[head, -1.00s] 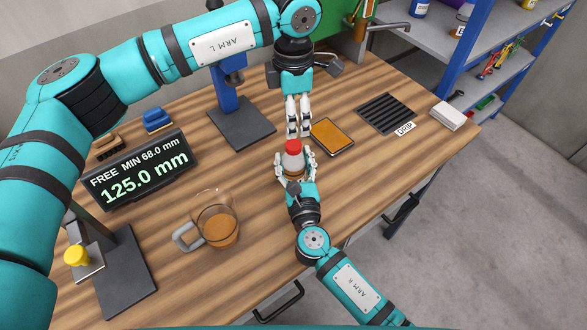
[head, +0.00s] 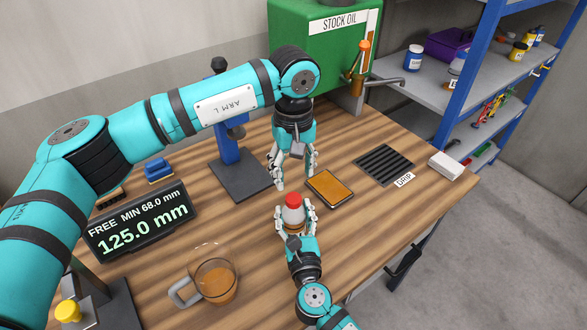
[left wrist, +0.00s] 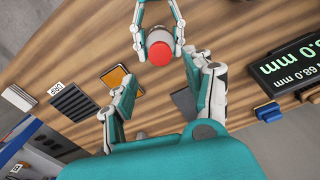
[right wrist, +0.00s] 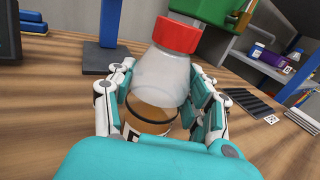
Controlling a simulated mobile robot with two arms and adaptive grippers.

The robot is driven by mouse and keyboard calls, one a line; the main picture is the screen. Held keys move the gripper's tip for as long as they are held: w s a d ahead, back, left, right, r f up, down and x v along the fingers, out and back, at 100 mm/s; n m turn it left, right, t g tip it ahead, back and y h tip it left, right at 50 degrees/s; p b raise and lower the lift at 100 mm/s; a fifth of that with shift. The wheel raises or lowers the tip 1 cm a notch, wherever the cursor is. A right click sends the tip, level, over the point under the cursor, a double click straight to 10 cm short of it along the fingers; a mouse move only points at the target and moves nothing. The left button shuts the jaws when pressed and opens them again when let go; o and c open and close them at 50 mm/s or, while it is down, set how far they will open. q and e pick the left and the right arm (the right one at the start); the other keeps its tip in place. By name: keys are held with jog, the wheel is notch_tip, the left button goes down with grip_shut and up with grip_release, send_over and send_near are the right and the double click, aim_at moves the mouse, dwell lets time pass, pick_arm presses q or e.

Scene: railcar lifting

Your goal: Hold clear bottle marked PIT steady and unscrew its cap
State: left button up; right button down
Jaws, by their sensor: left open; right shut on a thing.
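A clear bottle (head: 293,216) with a red cap (head: 292,199) and brown contents low inside stands upright on the wooden table. My right gripper (head: 296,221) is shut on its body from the near side. In the right wrist view the bottle (right wrist: 160,85) sits between the fingers, its red cap (right wrist: 178,34) on; its label is mostly hidden. My left gripper (head: 292,180) is open and empty, pointing down just beyond the bottle. In the left wrist view the red cap (left wrist: 160,53) lies ahead of the open fingers, not between them.
A glass mug (head: 215,281) of brown liquid stands at the near left. A display (head: 138,222) reads 125.0 mm. An orange-topped tray (head: 329,188), a dark drip grate (head: 384,165) and a blue stand (head: 232,165) are nearby. A green STOCK OIL tank (head: 325,50) stands behind.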

aim_at(294, 198)
pick_arm(q)
jog(key=shift+m, duration=0.8)
jog(key=shift+f, duration=0.3)
notch_tip(294, 198, down, 7)
jog(key=shift+f, duration=0.2)
jog(key=shift+c, duration=0.3)
